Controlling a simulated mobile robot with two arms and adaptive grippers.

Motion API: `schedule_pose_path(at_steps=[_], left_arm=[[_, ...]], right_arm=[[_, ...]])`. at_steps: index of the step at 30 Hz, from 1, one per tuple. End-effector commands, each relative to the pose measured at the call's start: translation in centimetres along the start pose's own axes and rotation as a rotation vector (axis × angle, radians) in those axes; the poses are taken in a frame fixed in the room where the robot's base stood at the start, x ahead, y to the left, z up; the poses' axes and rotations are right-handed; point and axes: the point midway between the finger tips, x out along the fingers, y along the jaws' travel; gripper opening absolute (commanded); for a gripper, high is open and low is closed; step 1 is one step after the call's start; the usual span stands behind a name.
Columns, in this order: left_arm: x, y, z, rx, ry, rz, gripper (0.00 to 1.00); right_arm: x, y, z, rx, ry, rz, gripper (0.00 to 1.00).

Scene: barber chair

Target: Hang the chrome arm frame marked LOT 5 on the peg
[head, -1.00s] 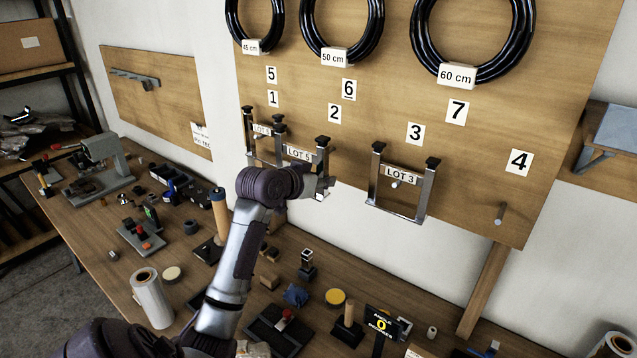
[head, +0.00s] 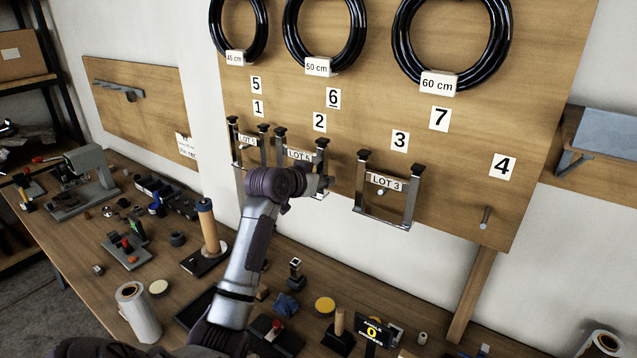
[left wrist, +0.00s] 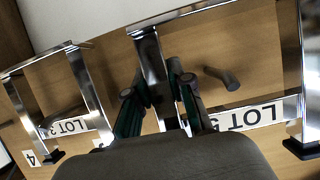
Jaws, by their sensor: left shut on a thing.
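The chrome arm frame marked LOT 5 (head: 321,158) is upright in front of the board, below number 2. My left gripper (head: 322,184) is shut on its right-hand leg. The left wrist view, upside down, shows my left gripper (left wrist: 157,88) around the chrome leg and the LOT 5 label (left wrist: 246,116). A bare-ended peg (left wrist: 222,78) shows within the frame's outline, apart from the label bar in the picture. Whether it passes through the frame cannot be told. In the head view that peg is hidden. My right gripper is not in view.
Another chrome frame (head: 236,150) hangs close on the left, below number 1. The LOT 3 frame (head: 410,197) hangs on the right. An empty peg (head: 485,218) is below number 4. Black hoops (head: 400,40) hang above. The bench (head: 70,235) below is cluttered.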

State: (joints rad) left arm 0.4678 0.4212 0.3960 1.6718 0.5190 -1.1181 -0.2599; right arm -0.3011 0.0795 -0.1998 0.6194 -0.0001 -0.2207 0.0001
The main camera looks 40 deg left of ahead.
Motion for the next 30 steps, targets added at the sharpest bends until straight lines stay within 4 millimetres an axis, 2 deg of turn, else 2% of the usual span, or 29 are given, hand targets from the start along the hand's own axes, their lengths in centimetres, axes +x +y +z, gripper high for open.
schedule_pose_path(at_steps=[18, 30], left_arm=[[3.1, 0.0, -1.6, 0.001, 0.006, 0.0, 0.0], [3.7, 0.0, 0.1, 0.003, 0.006, -0.002, 0.0]], right_arm=[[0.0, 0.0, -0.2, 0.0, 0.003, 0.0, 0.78], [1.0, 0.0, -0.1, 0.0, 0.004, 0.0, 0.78]])
